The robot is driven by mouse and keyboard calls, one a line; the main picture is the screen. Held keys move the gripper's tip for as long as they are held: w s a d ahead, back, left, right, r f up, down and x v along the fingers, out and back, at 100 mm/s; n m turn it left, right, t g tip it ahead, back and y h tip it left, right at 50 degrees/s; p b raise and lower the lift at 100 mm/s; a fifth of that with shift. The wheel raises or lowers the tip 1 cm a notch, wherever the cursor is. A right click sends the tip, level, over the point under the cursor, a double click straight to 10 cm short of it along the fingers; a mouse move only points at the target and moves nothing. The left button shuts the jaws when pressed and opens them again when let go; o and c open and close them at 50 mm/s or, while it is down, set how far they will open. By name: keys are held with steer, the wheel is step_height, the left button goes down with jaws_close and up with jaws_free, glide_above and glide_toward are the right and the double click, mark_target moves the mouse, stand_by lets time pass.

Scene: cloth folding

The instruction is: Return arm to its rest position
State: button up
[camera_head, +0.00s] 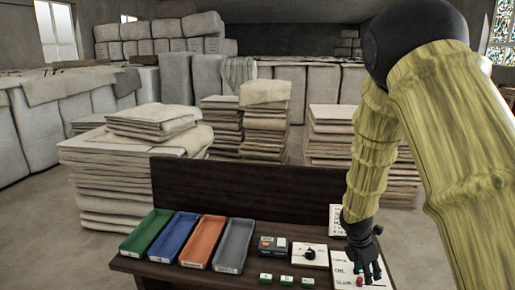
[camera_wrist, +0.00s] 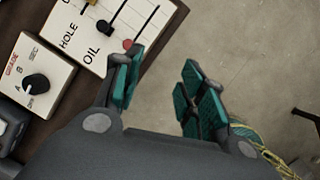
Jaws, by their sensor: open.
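My gripper (camera_head: 368,270) hangs at the right end of the dark table (camera_head: 190,277) in the head view, in front of a white slider panel (camera_head: 346,267). My yellow arm reaches down to it from the upper right. In the wrist view my gripper (camera_wrist: 163,82) is open, with teal pads apart and only grey floor visible between them. The left finger overlaps the edge of the slider panel (camera_wrist: 82,38), near a red knob (camera_wrist: 128,44). I cannot tell whether it touches the panel. No cloth is between the fingers.
Green (camera_head: 146,235), blue (camera_head: 174,238), orange (camera_head: 203,241) and grey (camera_head: 233,246) trays stand on the table's left. A dial box (camera_head: 302,258), a dark box (camera_head: 272,246) and small green blocks (camera_head: 286,280) are nearer my gripper. Stacks of folded cloth (camera_head: 110,185) stand behind.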

steer(key=s+a+f+m+y, duration=0.1)
steer(key=s+a+f+m, duration=0.3)
steer(key=s+f, duration=0.5)
steer(key=s+a+f+m+g+y, duration=0.1)
steer(key=s+a+f+m+y, duration=0.1)
steer(key=s+f+m, duration=0.5)
steer(key=s+a+f+m+y, duration=0.1)
steer(key=s+a+f+m, duration=0.25)
steer(key=s+f, duration=0.7)
steer(key=s+a+f+m+p, duration=0.15)
steer(key=s+m, duration=0.45)
steer(key=s, duration=0.7)
step_height(320, 180, up, 21)
steer(key=p, duration=2)
steer(key=shift+d+f, duration=0.15)
steer(key=shift+s+d, duration=0.1)
steer(key=shift+s, duration=0.1)
